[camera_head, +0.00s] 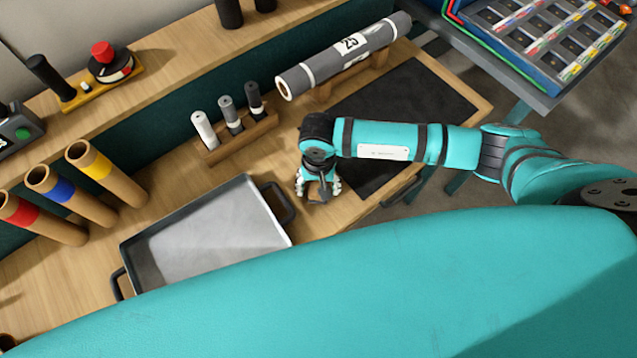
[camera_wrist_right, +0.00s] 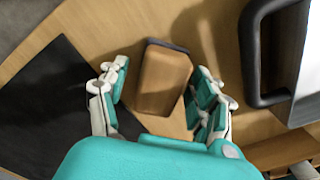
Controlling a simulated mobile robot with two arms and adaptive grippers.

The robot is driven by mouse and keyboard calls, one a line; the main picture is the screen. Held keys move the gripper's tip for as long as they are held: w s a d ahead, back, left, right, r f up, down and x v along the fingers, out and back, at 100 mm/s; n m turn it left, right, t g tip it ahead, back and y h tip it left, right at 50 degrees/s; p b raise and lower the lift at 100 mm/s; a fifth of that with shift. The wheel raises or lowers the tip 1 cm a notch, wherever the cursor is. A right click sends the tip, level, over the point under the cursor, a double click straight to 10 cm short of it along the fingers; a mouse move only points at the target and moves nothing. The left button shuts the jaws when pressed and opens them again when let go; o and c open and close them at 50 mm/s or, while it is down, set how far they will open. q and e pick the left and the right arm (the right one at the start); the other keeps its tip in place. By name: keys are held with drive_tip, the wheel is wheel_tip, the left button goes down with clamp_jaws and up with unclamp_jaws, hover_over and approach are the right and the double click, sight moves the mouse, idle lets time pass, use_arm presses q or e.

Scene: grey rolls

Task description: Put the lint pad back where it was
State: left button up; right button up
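A brown wooden block with a dark strip along its far edge, seemingly the lint pad (camera_wrist_right: 163,80), shows in the right wrist view between the fingers of my right gripper (camera_wrist_right: 160,88). In the head view, my right gripper (camera_head: 319,190) points down over the bench, just right of the tray's handle; the block is mostly hidden there. Whether the block rests on the bench is hard to tell. My left gripper is out of view.
A grey metal tray (camera_head: 205,235) with black handles lies left of the gripper. A black mat (camera_head: 410,105) lies to the right. Behind stand a wooden holder (camera_head: 240,140) with small rolls and a large grey roll (camera_head: 345,55). A teal arm link of mine hides the front.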

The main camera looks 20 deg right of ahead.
sight(319, 183)
drive_tip(key=shift+r, duration=0.1)
drive_tip(key=shift+r, duration=0.2)
wheel_tip(319, 183, up, 10)
drive_tip(key=b, duration=0.3)
drive_tip(key=shift+r, duration=0.85)
